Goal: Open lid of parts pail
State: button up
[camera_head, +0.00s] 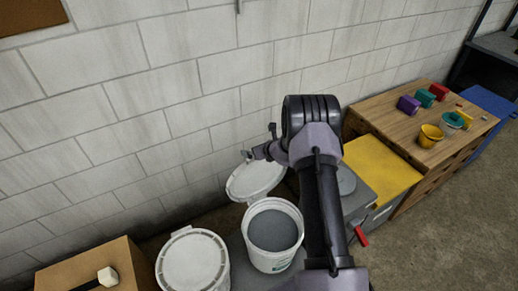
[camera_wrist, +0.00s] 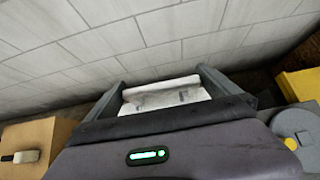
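A white parts pail (camera_head: 273,238) stands in the middle of the head view with its mouth uncovered, showing a grey inside. Its white lid (camera_head: 256,180) stands raised and tilted behind the pail's back rim, toward the wall. My gripper (camera_head: 250,155) is at the lid's upper edge. In the wrist view, the two dark fingers of my gripper (camera_wrist: 163,80) are spread apart, with a white surface, seemingly the lid (camera_wrist: 165,94), showing between them. Whether the fingers touch the lid cannot be told. The contact between lid and pail rim is partly hard to see.
A second white pail (camera_head: 192,262) with its lid on stands to the left, beside a cardboard-coloured box (camera_head: 115,258) holding a mallet-like tool. A yellow-topped unit (camera_head: 380,165) and a wooden bench (camera_head: 425,140) with colourful items are right. The block wall (camera_head: 120,110) is close behind.

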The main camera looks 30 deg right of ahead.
jog(key=p+v, duration=0.1)
jog(key=v, duration=1.6)
jog(key=shift+s, duration=0.2)
